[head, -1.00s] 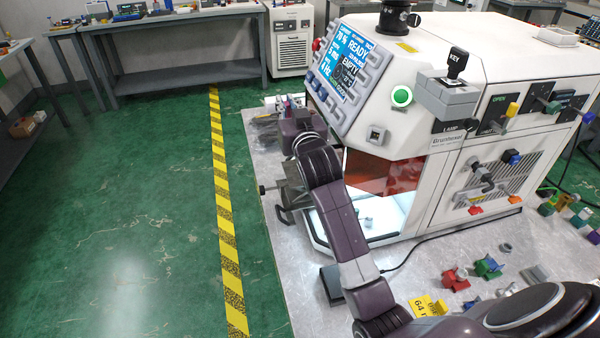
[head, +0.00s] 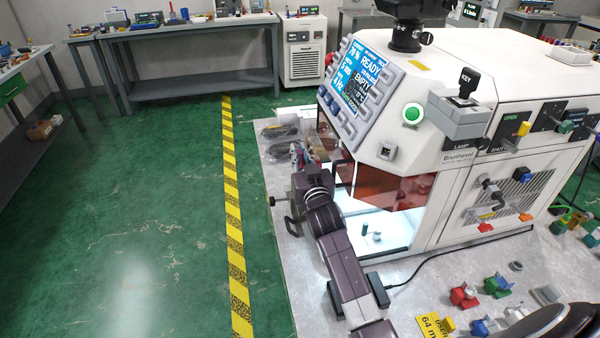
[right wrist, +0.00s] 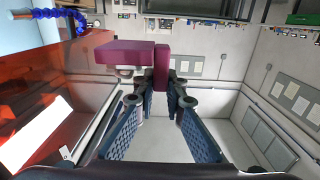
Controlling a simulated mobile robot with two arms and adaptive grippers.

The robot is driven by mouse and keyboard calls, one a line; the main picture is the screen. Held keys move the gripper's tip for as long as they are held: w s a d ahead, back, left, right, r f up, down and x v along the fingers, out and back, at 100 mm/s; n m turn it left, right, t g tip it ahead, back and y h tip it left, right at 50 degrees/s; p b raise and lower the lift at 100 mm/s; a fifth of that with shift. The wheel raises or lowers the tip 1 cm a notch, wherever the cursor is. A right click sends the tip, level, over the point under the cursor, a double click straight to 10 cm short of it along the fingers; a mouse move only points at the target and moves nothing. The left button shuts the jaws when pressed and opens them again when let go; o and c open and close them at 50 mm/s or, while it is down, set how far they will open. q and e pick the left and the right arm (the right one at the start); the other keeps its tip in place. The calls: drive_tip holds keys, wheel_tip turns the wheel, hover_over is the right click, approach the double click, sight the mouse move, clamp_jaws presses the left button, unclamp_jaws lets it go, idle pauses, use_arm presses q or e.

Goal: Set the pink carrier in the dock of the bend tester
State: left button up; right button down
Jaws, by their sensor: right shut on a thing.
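The pink carrier (right wrist: 125,53) shows in the right wrist view as a dark magenta block with an upright plate. My right gripper (right wrist: 161,88) is shut on that plate, and the block sticks out to the left. In the head view my right gripper (head: 298,158) is small and partly hidden by its own wrist, just left of the white machine (head: 455,95); I cannot make out the carrier clearly there. The machine's screen (head: 355,75) reads READY and EMPTY. Its lit chamber (head: 385,228) is open at the left front. No label marks it as the bend tester.
An orange see-through panel (right wrist: 75,85) stands left of the gripper in the wrist view. Small red (head: 464,295) and green (head: 497,286) parts lie on the bench in front of the machine. Green floor with a yellow-black strip (head: 232,220) is clear to the left.

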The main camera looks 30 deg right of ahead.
wheel_tip(320, 180, down, 8)
drive_tip(key=shift+r, duration=0.25)
drive_tip(key=shift+f, duration=0.2)
drive_tip(key=c, duration=2)
unclamp_jaws()
